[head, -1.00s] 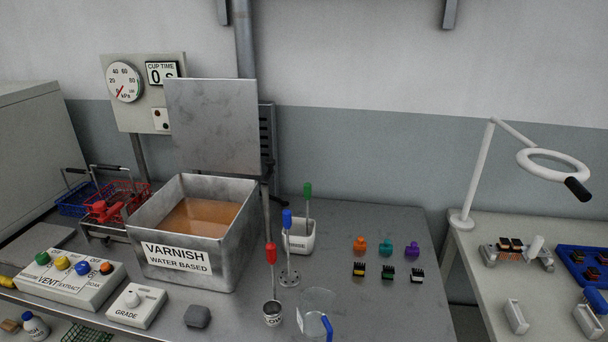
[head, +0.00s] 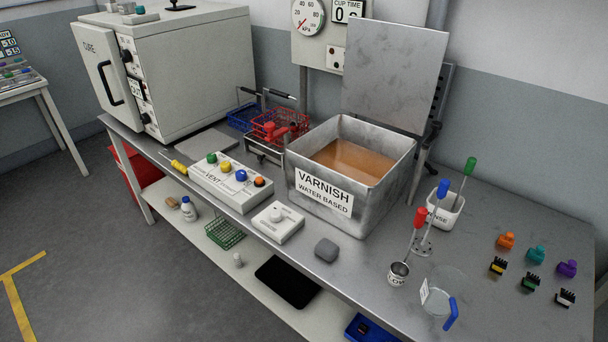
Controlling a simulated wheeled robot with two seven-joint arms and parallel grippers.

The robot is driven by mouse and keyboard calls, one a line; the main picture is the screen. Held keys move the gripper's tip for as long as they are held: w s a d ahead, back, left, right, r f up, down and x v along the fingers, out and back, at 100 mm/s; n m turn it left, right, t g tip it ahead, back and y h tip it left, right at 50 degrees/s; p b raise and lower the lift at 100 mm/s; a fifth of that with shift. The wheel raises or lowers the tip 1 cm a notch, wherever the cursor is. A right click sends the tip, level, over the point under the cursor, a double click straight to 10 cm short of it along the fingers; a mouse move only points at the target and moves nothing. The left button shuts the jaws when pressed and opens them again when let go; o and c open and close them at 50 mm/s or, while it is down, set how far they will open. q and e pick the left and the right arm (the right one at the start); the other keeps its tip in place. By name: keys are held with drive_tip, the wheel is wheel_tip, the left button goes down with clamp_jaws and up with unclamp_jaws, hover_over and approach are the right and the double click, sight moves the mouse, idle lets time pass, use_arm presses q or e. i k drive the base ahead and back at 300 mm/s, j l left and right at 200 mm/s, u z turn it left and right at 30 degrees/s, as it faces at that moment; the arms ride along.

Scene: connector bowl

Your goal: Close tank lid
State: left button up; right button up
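The varnish tank (head: 370,205) is a grey metal box labelled "VARNISH WATER BASED", standing on the metal bench and holding brown liquid (head: 356,158). Its flat grey lid (head: 393,72) stands raised, nearly upright, behind the tank, so the tank is open at the top. A dark slotted bracket (head: 439,100) stands behind the lid's right edge. Neither of my grippers shows in the head view.
A red-handled cup (head: 398,274), a blue-handled jug (head: 440,297) and a rinse pot (head: 446,210) stand right of the tank. A vent control box (head: 226,190), a grade box (head: 278,222) and wire baskets (head: 275,128) are to its left. A cure oven (head: 190,60) stands far left.

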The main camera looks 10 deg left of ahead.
sight(391, 70)
drive_tip(key=i+j, duration=0.2)
drive_tip(key=j, duration=0.15)
drive_tip(key=i+j, duration=0.15)
drive_tip(key=j, duration=0.2)
drive_tip(key=i+j, duration=0.2)
drive_tip(key=j, duration=0.15)
